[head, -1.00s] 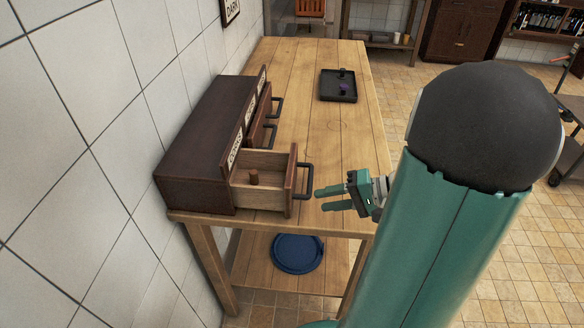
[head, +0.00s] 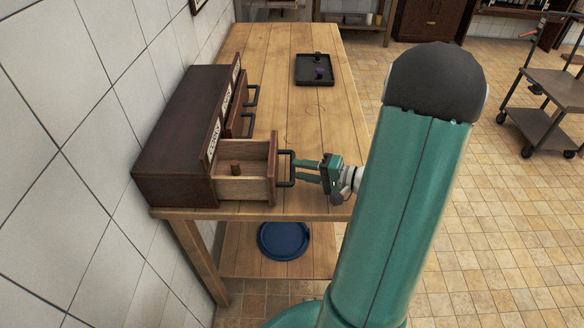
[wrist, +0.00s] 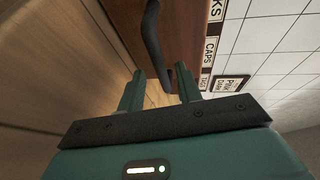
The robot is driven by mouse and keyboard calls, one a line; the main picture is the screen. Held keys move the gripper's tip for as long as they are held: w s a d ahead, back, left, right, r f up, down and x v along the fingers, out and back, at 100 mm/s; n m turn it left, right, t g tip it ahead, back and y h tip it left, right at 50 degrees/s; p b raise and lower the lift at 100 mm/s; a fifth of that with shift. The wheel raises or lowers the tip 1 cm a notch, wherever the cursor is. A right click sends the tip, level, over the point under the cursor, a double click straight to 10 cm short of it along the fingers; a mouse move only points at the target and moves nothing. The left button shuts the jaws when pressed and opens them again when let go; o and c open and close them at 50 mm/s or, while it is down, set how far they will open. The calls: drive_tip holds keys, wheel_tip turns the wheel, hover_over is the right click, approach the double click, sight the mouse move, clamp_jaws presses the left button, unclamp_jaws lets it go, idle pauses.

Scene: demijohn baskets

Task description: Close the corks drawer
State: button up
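The corks drawer (head: 273,172) is the nearest drawer of a dark wooden cabinet (head: 180,135) on the bench. It stands pulled well out, with a brown cork (head: 235,169) inside. Its dark bar handle (head: 292,168) faces my gripper (head: 299,169). My gripper is open, its two green fingers pointing at the handle from the right, tips at or very close to it. In the wrist view my gripper (wrist: 160,73) shows its fingers apart, with the handle (wrist: 152,40) just ahead. I cannot tell whether they touch.
Two more handles show farther along the cabinet; the middle drawer (head: 241,112) seems slightly out. A black tray (head: 314,82) with small items lies at the back of the bench (head: 290,110). A blue round object (head: 283,240) is on the lower shelf. A tiled wall borders the left.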

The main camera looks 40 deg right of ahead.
sight(293, 169)
drive_tip(key=shift+x, duration=1.7)
drive_tip(key=shift+c, duration=0.4)
clamp_jaws()
